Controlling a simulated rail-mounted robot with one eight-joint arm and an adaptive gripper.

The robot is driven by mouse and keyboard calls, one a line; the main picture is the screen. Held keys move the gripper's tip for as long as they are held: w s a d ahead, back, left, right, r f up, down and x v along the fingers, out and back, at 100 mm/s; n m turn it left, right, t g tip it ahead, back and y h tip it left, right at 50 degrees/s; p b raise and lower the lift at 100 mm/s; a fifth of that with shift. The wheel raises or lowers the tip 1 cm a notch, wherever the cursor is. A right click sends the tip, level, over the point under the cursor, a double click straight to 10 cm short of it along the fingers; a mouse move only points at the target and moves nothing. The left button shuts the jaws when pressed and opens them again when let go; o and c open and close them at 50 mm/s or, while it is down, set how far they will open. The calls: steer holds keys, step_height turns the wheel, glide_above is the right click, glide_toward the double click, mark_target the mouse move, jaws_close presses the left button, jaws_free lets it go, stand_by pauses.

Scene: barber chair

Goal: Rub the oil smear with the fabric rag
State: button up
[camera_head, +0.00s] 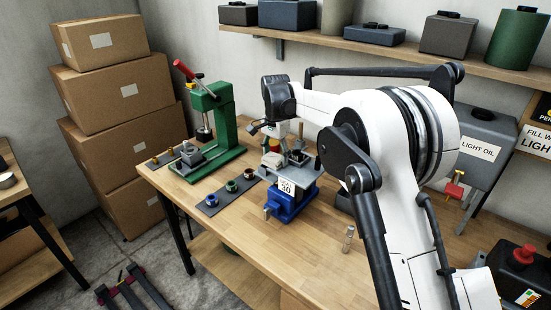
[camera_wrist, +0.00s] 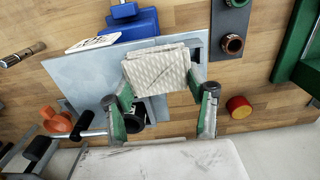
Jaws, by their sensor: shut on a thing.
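A folded, pale, patterned fabric rag (camera_wrist: 158,66) is held between the two fingertips of my gripper (camera_wrist: 160,84) in the wrist view. The jaws are shut on it. The rag is over a flat grey plate (camera_wrist: 92,74), beside the blue vise (camera_wrist: 130,24); I cannot tell whether it touches the plate. In the head view my gripper (camera_head: 285,150) is low over the blue vise (camera_head: 290,197) on the workbench, and my arm hides part of that area. I cannot make out the oil smear; the rag and fingers cover part of the plate.
A green press (camera_head: 212,125) stands on the left of the workbench (camera_head: 240,245). A dark mat (camera_head: 212,203) with several rings lies near the vise. A light oil tank (camera_head: 485,140) with a red tap is at right. The front of the bench is mostly clear.

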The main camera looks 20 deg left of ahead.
steer(key=r, duration=0.2)
steer(key=r+p, duration=0.1)
steer(key=r, duration=0.1)
steer(key=shift+s+d, duration=0.2)
steer(key=shift+d, duration=0.05)
steer(key=shift+w+a+r, duration=0.15)
steer(key=shift+r, duration=0.35)
steer(key=shift+r+p, duration=0.8)
steer(key=shift+r, duration=0.8)
steer(key=shift+f, duration=0.1)
